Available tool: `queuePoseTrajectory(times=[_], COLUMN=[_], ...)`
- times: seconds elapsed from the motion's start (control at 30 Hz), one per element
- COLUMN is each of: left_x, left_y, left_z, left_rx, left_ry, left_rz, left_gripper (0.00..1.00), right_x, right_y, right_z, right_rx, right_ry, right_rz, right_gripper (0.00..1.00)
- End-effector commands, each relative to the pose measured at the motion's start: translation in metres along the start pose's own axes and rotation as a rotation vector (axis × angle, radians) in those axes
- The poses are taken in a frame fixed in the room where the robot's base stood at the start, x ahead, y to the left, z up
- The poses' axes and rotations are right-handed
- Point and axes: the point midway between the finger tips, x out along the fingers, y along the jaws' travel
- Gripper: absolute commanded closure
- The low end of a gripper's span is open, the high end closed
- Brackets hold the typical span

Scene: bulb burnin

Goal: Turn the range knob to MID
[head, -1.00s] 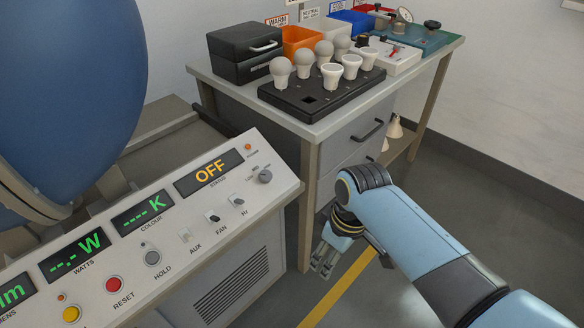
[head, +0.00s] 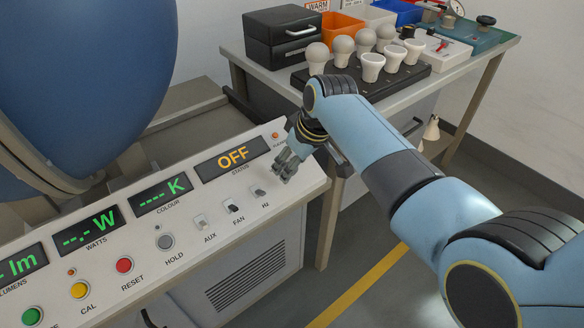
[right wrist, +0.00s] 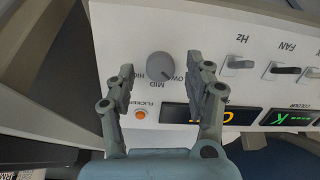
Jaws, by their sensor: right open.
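The range knob (right wrist: 160,65) is a round grey dial on the white control panel, with LOW, MID and HIGH printed around it. In the right wrist view the panel is seen upside down, and I cannot tell for sure which label the knob's mark faces. My right gripper (right wrist: 161,72) is open, with one finger on either side of the knob and gaps showing between. In the head view my right gripper (head: 283,166) is over the panel's right end and hides the knob. My left gripper is not in view.
Hz (head: 259,191), FAN (head: 233,206) and AUX (head: 201,222) switches sit beside the knob. The status display (head: 232,158) reads OFF, and an orange FLICKER lamp (right wrist: 141,114) is close by. A bench behind holds a black tray (head: 400,85) of several bulbs.

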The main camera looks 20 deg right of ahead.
Motion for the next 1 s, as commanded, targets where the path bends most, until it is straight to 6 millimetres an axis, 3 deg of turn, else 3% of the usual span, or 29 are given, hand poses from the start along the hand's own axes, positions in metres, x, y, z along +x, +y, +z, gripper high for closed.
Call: queuePoseTrajectory(times=[0.1,0.4,0.8,1.0], left_x=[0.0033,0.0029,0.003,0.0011], left_y=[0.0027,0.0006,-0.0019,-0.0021], left_z=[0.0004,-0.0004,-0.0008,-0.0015], left_rx=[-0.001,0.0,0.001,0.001], left_ry=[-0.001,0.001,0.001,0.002], left_rz=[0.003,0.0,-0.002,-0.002], left_gripper=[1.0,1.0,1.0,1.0], right_x=[0.0087,0.0097,0.0096,0.0091], right_y=[-0.0004,-0.0003,-0.0005,-0.0005], right_z=[0.0006,0.0001,0.0003,0.0003], right_rx=[0.0,0.0,0.0,0.013], right_ry=[-0.001,0.0,-0.001,-0.001], right_rz=[-0.001,0.0,-0.001,-0.002], right_gripper=[0.47,0.48,1.0,1.0])
